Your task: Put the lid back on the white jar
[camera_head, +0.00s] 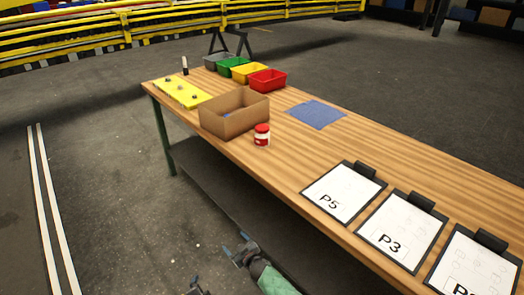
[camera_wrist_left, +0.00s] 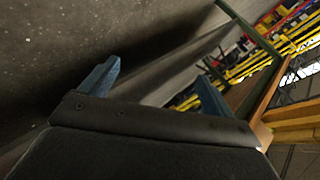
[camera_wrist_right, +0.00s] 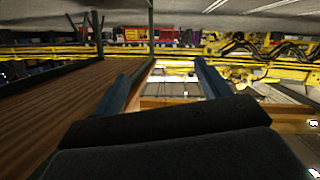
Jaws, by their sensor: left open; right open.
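A small red-and-white jar (camera_head: 262,136) stands upright on the wooden table, just in front of the cardboard box. Its top is red with a pale band below and red lower down; at this size I cannot tell whether that top is the lid. No separate lid shows clearly on the table. My right gripper (camera_head: 235,244) is open and empty, off the table's front edge and below the jar in the head view. Its apart fingers show in the right wrist view (camera_wrist_right: 160,72). My left gripper is mostly cut off at the bottom; the left wrist view (camera_wrist_left: 158,70) shows it open and empty.
The table (camera_head: 400,172) holds an open cardboard box (camera_head: 246,119), a yellow board (camera_head: 182,94), grey, green, yellow and red bins (camera_head: 268,82) at the back, a blue mat (camera_head: 317,114) and several clipboards (camera_head: 343,192) at the right. Table space right of the jar is clear.

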